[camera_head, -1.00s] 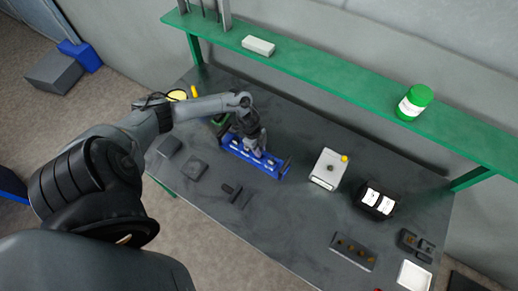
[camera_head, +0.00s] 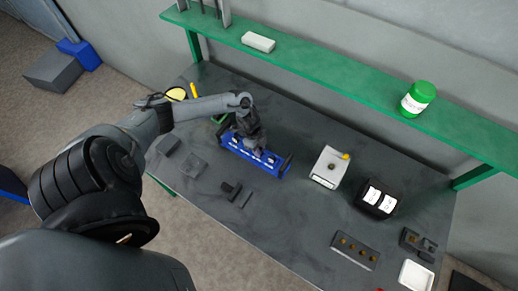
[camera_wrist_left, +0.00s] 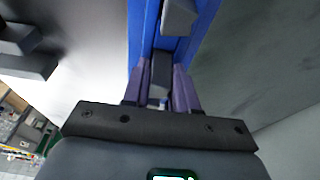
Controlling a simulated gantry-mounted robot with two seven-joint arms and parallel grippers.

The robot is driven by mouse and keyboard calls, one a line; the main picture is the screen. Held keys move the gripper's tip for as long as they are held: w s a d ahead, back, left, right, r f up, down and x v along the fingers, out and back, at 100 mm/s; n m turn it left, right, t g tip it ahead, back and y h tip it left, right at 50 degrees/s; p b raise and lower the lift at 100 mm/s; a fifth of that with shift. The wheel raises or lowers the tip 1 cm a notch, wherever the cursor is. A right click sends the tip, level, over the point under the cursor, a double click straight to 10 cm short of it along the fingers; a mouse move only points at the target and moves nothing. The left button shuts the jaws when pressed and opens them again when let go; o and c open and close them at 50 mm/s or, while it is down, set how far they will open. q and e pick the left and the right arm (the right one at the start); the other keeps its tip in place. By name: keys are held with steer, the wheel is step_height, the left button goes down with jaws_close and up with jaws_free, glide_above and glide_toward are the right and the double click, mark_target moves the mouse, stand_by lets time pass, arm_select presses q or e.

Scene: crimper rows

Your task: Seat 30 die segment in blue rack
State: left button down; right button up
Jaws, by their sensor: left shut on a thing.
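The blue rack (camera_head: 237,148) stands on the dark workbench, left of its middle, with white labels along its front. My left gripper (camera_head: 256,146) is over the rack, pointing down. In the left wrist view my left gripper (camera_wrist_left: 161,88) is shut on a dark grey die segment (camera_wrist_left: 160,72) between its fingers. The blue rack (camera_wrist_left: 205,22) lies directly beyond the segment there, with another grey block (camera_wrist_left: 179,15) at it. I cannot tell whether the held segment touches the slot floor. No size marking is readable. My right gripper is not in view.
A small dark part (camera_head: 230,189) lies in front of the rack, and flat dark blocks (camera_head: 193,163) lie to its left. A white box (camera_head: 328,167) and a black labelled holder (camera_head: 375,199) stand to the right. A green shelf (camera_head: 340,85) runs along the back.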

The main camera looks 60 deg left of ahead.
arm_select(q)
steer(key=shift+f, duration=0.25)
steer(key=c, duration=0.8)
jaws_free()
steer(key=v, duration=1.1)
steer(key=shift+s+f, duration=0.1)
